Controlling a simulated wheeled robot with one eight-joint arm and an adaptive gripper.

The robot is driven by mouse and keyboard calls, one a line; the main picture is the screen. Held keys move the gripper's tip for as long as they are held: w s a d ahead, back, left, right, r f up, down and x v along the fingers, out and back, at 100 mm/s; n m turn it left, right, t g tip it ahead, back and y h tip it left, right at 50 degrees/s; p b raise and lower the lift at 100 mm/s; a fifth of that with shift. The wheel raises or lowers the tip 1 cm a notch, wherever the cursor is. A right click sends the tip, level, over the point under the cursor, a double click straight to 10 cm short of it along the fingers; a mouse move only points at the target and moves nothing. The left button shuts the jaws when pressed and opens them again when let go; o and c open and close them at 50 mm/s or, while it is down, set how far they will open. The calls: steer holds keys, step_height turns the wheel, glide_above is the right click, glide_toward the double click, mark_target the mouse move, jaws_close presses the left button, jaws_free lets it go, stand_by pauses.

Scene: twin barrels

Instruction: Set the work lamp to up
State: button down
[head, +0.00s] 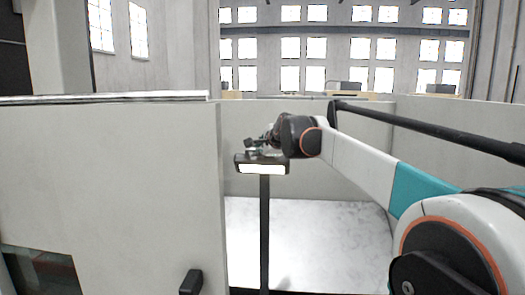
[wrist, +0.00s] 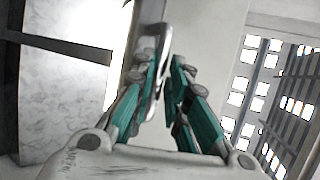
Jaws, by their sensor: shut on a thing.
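The work lamp (head: 262,169) stands in the middle of the head view, a dark wide head with a lit white front on a thin black post (head: 264,235). My gripper (head: 258,147) is at the top of the lamp head and partly hides it. In the wrist view my gripper's teal fingers (wrist: 168,62) are close together around a narrow grey metal part (wrist: 151,45) of the lamp. How far this part reaches between the fingers is hard to see. The black post (wrist: 65,46) crosses the left of the wrist view.
A pale wall panel (head: 110,185) with a dark handle (head: 191,282) fills the left. Low pale walls (head: 340,160) enclose a marbled white surface (head: 320,235) behind the lamp. My arm spans the right side. Windows line the far wall.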

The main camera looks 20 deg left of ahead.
steer(key=shift+w+r, duration=0.15)
steer(key=shift+r, duration=0.35)
steer(key=c, duration=1.7)
jaws_free()
steer(key=shift+o, duration=0.2)
steer(key=shift+w+a+f, duration=0.1)
steer(key=shift+w+f, duration=0.1)
steer(key=shift+s, duration=0.15)
steer(key=v, duration=1.2)
steer(key=shift+f, duration=0.15)
